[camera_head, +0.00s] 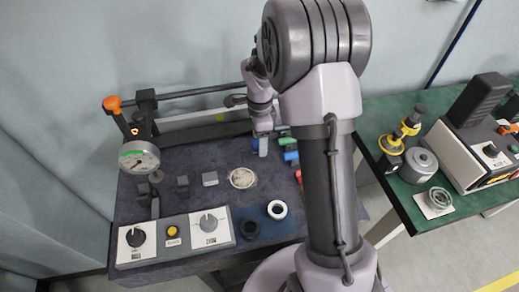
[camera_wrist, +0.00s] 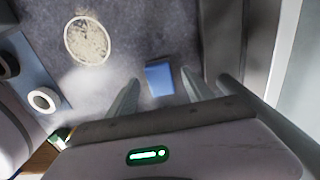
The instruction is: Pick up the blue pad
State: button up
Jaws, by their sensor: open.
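The blue pad (camera_wrist: 160,78) is a small flat rectangle lying on the dark grey work mat, between and just beyond my fingertips in the wrist view. In the head view, a blue patch (camera_head: 255,144) that appears to be this pad shows beside my gripper (camera_head: 263,147), which partly hides it. My gripper (camera_wrist: 158,90) is open and empty, with one finger on each side of the pad. The height of the fingertips above the mat is hard to tell.
Green (camera_head: 287,141) and blue (camera_head: 291,156) blocks lie to the right, partly hidden by my arm. A round speckled disc (camera_head: 242,178) and a white ring (camera_head: 277,209) lie nearer. A gauge (camera_head: 139,158) and control box (camera_head: 175,237) stand left. A rail (camera_head: 200,92) runs behind.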

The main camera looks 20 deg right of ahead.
jog(key=shift+f, duration=0.6)
jog(key=shift+r, duration=0.15)
jog(key=shift+c, duration=0.4)
grip_shut()
jog(key=shift+r, duration=0.1)
jog(key=shift+r+p, duration=0.3)
jog(key=shift+p, duration=0.05)
notch_tip(320, 180, up, 3)
jog(key=shift+s+r+p, duration=0.1)
jog(key=shift+s+p, duration=0.05)
jog(key=shift+p, duration=0.7)
jog(key=s, duration=0.5)
jog(key=s+p, duration=0.1)
jog(key=s, duration=0.4)
jog(key=s+r+p, duration=0.1)
jog(key=s, duration=0.4)
jog(key=shift+s+a, duration=0.3)
jog(key=shift+a, duration=0.05)
